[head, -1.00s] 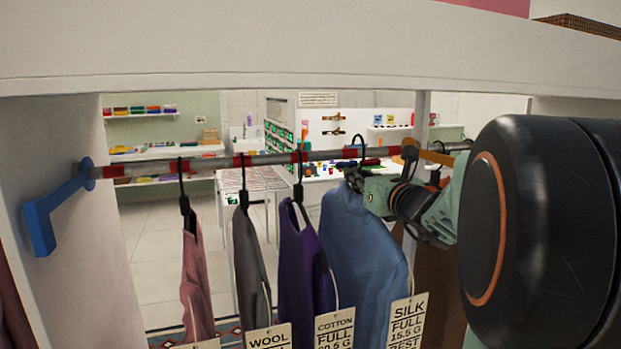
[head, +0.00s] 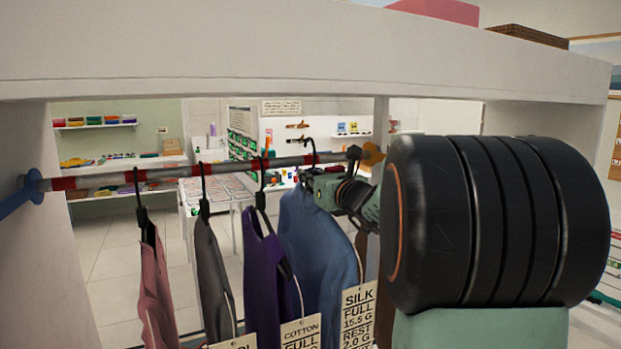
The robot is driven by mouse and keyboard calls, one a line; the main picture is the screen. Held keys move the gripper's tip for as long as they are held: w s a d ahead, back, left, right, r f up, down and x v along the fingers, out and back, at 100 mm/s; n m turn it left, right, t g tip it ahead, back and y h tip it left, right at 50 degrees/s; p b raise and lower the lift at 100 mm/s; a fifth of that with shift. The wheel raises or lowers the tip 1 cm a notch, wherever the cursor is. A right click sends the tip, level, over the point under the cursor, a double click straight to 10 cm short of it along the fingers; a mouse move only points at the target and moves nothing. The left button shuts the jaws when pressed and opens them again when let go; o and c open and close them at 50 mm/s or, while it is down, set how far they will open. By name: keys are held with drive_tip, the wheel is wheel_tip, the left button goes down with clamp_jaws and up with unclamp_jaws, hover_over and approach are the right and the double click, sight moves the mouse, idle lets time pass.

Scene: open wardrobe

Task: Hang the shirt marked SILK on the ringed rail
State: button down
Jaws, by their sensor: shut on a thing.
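The blue shirt (head: 312,240) has a tag marked SILK (head: 357,315) at its lower right. Its dark hanger hook (head: 311,150) rises above the rail's line; I cannot tell whether it rests on the rail or is just beside it. My gripper (head: 318,186) is shut on the shirt's hanger near the collar, just below the rail, and hides part of it. The ringed rail (head: 105,180) is grey with red bands and runs across the wardrobe.
A pink shirt (head: 155,285), a grey shirt (head: 212,280) and a purple shirt (head: 262,280) with a COTTON tag (head: 300,335) hang left of the blue one. A blue bracket (head: 18,198) holds the rail's left end. The wardrobe's top board (head: 250,65) spans above.

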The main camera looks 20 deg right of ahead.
sight(310, 188)
drive_tip(key=shift+f, duration=0.1)
idle(0.5)
drive_tip(key=shift+f+b, duration=1.3)
drive_tip(key=shift+b, duration=0.3)
drive_tip(key=shift+f+b, duration=0.5)
drive_tip(key=shift+b, duration=0.05)
drive_tip(key=c, duration=1.8)
unclamp_jaws()
